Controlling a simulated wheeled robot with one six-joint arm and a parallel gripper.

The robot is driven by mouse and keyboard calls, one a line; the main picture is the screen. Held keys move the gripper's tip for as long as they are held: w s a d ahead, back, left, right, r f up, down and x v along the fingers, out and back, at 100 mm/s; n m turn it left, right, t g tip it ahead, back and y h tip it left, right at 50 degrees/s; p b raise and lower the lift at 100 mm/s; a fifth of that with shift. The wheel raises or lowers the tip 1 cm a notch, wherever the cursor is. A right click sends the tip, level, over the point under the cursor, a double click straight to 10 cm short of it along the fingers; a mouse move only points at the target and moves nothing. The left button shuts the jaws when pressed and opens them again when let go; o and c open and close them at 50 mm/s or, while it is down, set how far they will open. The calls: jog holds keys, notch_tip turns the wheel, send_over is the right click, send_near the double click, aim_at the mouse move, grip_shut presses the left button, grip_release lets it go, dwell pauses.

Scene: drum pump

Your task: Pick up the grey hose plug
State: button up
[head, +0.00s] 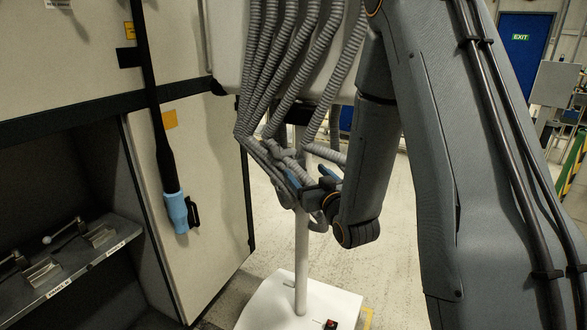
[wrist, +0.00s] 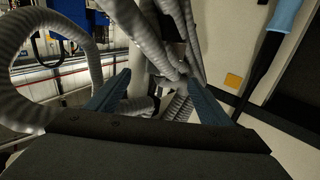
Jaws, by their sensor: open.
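Several grey ribbed hoses (head: 262,95) hang down from a white panel and bunch together at my gripper (head: 318,178). I cannot pick out the grey plug itself among them. In the wrist view, my gripper (wrist: 158,88) is open, with its two blue fingers spread apart. Grey ribbed hose sections (wrist: 178,107) show between and behind the fingers. A large grey hose loop (wrist: 28,115) curves round at the left of the wrist view. I cannot tell whether a finger touches a hose.
A black hose with a light blue end (head: 178,211) hangs against the cabinet wall (head: 205,150). A shelf (head: 75,262) with metal latches and labels stands lower left. A white pole (head: 301,255) rises from a white base (head: 285,308). Open floor lies behind, toward a blue exit door (head: 522,65).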

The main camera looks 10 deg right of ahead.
aim_at(296, 165)
jog(key=shift+w+a+f+p, duration=0.1)
jog(key=shift+w+a+p, duration=0.15)
jog(key=shift+w+p, duration=0.65)
jog(key=shift+w+a+f+p, duration=0.1)
jog(key=shift+w+a+p, duration=0.1)
jog(key=shift+w, duration=1.35)
jog(key=shift+w+a+f+p, duration=0.1)
jog(key=shift+w+a+p, duration=0.3)
jog(key=shift+w, duration=0.8)
jog(key=shift+d, duration=0.15)
jog(key=c, duration=1.3)
jog(key=shift+r, duration=0.15)
